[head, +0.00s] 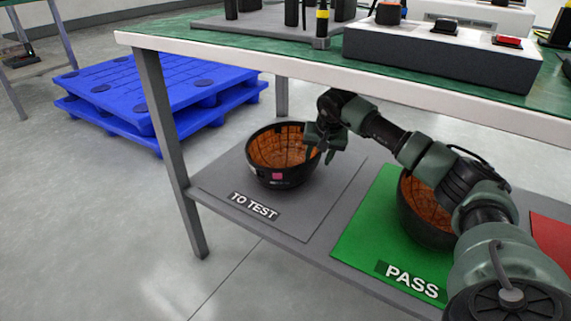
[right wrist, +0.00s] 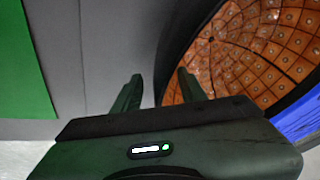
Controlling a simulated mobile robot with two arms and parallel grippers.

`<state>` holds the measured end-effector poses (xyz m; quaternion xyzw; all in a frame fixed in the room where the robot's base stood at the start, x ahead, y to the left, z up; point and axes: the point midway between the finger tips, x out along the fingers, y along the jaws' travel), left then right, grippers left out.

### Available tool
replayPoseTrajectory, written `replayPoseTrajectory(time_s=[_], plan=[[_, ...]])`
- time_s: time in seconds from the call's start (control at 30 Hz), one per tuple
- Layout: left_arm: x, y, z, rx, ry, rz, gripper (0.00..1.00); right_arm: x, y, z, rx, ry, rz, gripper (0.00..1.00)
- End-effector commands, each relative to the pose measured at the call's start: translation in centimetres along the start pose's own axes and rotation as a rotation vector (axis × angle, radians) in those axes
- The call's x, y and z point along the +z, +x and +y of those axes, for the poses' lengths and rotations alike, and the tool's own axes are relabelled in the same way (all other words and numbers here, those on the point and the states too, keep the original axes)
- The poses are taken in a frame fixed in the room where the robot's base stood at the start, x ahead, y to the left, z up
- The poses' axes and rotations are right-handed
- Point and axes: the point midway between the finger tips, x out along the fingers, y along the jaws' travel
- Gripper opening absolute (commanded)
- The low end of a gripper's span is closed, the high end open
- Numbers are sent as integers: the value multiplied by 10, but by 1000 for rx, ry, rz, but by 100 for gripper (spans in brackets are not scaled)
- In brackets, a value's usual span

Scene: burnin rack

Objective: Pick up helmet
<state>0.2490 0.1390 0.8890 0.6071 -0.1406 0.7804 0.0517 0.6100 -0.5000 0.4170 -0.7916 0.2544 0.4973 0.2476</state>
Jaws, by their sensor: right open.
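A black helmet (head: 262,165) with an orange, grid-patterned inside lies open side up on the grey TO TEST mat of the lower shelf. Its orange inside also shows at the upper right of the right wrist view (right wrist: 245,50). My right gripper (head: 322,152) is open at the helmet's right rim. In the right wrist view the fingers (right wrist: 160,92) are apart, with the helmet's dark rim near the right finger; I cannot tell if they touch. A second helmet (head: 415,215) lies on the green PASS mat, partly hidden behind my right arm. My left gripper is not in view.
The green-topped table (head: 300,62) overhangs the lower shelf (head: 290,240) closely, with devices on top. Its grey leg (head: 170,150) stands left of the TO TEST mat (head: 325,205). The green PASS mat (head: 355,240) is right of that. Blue pallets (head: 150,90) lie on the floor behind.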

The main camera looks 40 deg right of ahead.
Motion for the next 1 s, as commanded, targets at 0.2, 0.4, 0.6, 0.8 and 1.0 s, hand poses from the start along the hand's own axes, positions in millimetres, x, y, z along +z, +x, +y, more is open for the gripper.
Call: replayPoseTrajectory(time_s=[0.2, 0.4, 0.6, 0.8, 1.0], plan=[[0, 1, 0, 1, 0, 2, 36, -1, 1, 0, -1, 0, 1, 42], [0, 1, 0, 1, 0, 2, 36, 0, 1, 0, -1, 0, 1, 0], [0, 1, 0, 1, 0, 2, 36, 0, 1, 0, 0, -1, 0, 0], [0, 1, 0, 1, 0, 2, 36, 0, 1, 0, 1, -1, -2, 0], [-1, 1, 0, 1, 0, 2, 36, 1, 2, 0, 2, -2, -3, 0]])
